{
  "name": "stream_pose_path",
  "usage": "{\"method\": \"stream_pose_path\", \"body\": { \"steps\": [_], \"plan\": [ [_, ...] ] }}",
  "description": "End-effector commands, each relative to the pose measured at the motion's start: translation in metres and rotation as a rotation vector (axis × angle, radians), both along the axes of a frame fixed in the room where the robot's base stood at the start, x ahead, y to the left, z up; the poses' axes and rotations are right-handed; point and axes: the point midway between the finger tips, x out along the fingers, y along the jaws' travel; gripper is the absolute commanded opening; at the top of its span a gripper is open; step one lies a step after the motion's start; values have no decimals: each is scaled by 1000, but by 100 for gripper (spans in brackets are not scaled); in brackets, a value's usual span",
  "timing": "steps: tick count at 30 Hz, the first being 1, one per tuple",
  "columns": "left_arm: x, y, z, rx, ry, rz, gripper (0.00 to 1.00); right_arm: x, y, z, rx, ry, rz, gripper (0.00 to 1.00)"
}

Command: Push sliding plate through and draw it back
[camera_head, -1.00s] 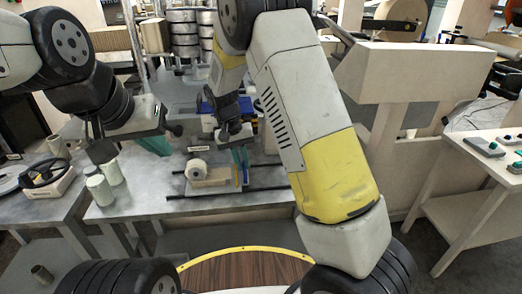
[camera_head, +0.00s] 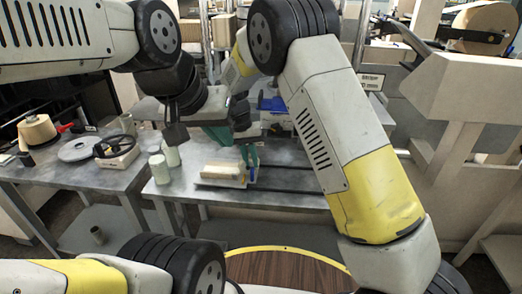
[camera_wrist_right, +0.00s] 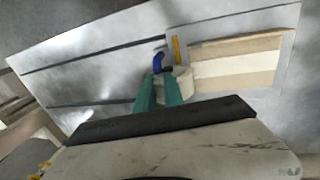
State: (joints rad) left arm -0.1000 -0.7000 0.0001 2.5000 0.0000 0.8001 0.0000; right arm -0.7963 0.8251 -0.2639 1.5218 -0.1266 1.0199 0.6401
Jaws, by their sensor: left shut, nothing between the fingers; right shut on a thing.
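The sliding plate (camera_head: 205,181) sits at the left end of two dark rails (camera_head: 290,191) on the grey table. It carries a cream block with a roll (camera_head: 222,170). In the right wrist view, the cream block (camera_wrist_right: 235,62) lies right of my gripper and a blue handle (camera_wrist_right: 158,62) stands at the fingertips. My right gripper (camera_head: 249,160) is at the plate's right side, its teal fingers (camera_wrist_right: 159,82) shut on the blue handle. My left gripper (camera_head: 220,138) is shut and empty, above and behind the plate. My right forearm hides the rails' far right end.
Two pale cylinders (camera_head: 164,163) stand left of the plate. A blue box (camera_head: 273,104) is behind the grippers. The rails right of the plate are clear where visible.

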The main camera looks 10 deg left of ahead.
Motion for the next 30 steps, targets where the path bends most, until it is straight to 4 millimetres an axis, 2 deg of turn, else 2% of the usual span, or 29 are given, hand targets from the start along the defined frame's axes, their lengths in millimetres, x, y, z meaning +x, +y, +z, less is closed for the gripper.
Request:
{"method": "stream_pose_path", "body": {
  "steps": [1, 7, 8, 10, 11, 22, 30],
  "plan": [
    [0, 0, 0, 0, 0, 0, 0, 0, 6, 1, 10, -4, 3, 0],
    [0, 0, 0, 0, 0, 0, 0, -1, 7, 1, 14, -5, 4, 0],
    [0, 0, 0, 0, 0, 0, 0, -1, 7, 1, 14, -5, 5, 18],
    [0, 0, 0, 0, 0, 0, 0, -1, 7, 1, 14, -5, 5, 32],
    [0, 0, 0, 0, 0, 0, 0, 0, 7, 1, 13, -5, 5, 34],
    [0, 0, 0, 0, 0, 0, 0, 0, 6, 7, 10, -5, 3, 34],
    [0, 0, 0, 0, 0, 0, 0, 0, 15, 50, 12, -6, 4, 34]
  ]
}}
